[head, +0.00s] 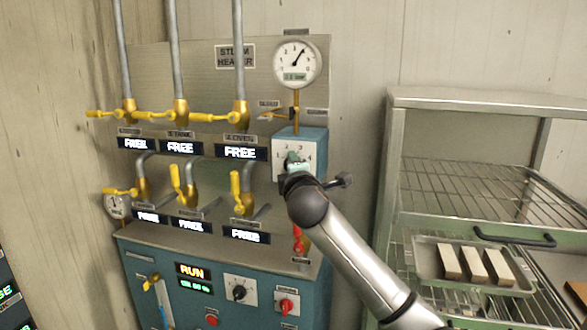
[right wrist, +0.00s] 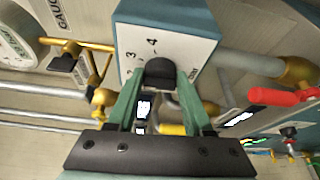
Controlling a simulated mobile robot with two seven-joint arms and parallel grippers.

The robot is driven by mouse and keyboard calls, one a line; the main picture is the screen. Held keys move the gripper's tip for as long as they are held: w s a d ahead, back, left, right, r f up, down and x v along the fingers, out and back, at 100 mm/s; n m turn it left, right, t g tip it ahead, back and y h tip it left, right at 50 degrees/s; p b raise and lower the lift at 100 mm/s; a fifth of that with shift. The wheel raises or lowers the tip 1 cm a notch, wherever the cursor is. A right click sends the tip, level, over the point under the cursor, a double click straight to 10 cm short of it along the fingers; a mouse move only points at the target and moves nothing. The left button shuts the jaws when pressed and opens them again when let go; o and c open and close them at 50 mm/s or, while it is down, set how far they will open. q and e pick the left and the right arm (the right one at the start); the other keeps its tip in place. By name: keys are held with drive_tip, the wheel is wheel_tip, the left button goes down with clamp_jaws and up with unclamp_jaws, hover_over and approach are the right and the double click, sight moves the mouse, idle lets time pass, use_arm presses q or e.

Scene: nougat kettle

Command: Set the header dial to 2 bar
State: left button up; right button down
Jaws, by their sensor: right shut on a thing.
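The header dial is a blue box with a white numbered face (head: 308,150) at the right side of the steam header panel. In the right wrist view the face (right wrist: 185,50) shows a 3 and a 4, and its black knob (right wrist: 160,72) sits between my fingertips. My right gripper (head: 294,163) is shut on the knob and hides it in the head view. The knob's pointer setting cannot be read. Above the box, a round pressure gauge (head: 294,62) has its needle pointing up and right; its small display is too small to read. My left gripper is not in view.
Yellow valve handles (head: 181,115) and several FREE displays (head: 181,148) fill the panel left of the dial. A red handle (head: 299,240) hangs below the box. A wire rack (head: 470,98) with a tray (head: 429,262) of pale bars stands to the right.

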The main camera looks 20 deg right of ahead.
drive_tip(key=shift+r+n+g, duration=0.1)
drive_tip(key=shift+n+g, duration=0.5)
drive_tip(key=shift+n, duration=0.8)
drive_tip(key=shift+c, duration=1.5)
unclamp_jaws()
drive_tip(key=shift+a, duration=0.1)
drive_tip(key=b+v, duration=0.2)
drive_tip(key=v, duration=1)
drive_tip(key=shift+s+b, duration=0.2)
drive_tip(key=shift+b, duration=0.2)
drive_tip(key=shift+r, duration=0.1)
